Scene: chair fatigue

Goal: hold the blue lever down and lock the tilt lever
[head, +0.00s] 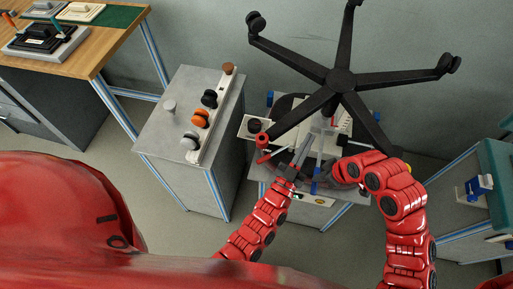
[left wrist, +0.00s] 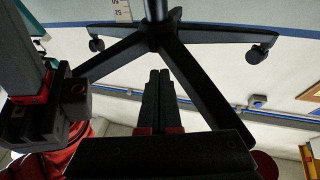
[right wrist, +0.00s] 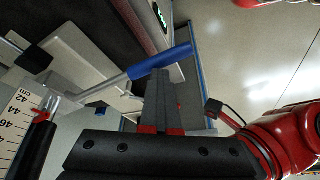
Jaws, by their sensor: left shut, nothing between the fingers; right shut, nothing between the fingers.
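The blue lever shows in the right wrist view as a pale rod with a blue handle (right wrist: 160,62); its blue end shows small in the head view (head: 315,187). My right gripper (head: 338,172) is shut and empty, its fingertips (right wrist: 165,72) right at the blue handle; I cannot tell whether they touch. My left gripper (head: 302,162) is shut and empty, among rods under the chair base; its fingers (left wrist: 158,76) show closed in the left wrist view. A red-ended lever (head: 263,148) sticks out to the left; I cannot tell whether it is the tilt lever.
The black five-armed chair base (head: 341,79) stands over the test stand, close above both grippers. A grey cabinet (head: 172,135) with several knobs stands left. A wooden bench (head: 85,55) is at the far left, a cabinet with a blue vice (head: 478,187) at right. A scale (right wrist: 22,120) is near the blue lever.

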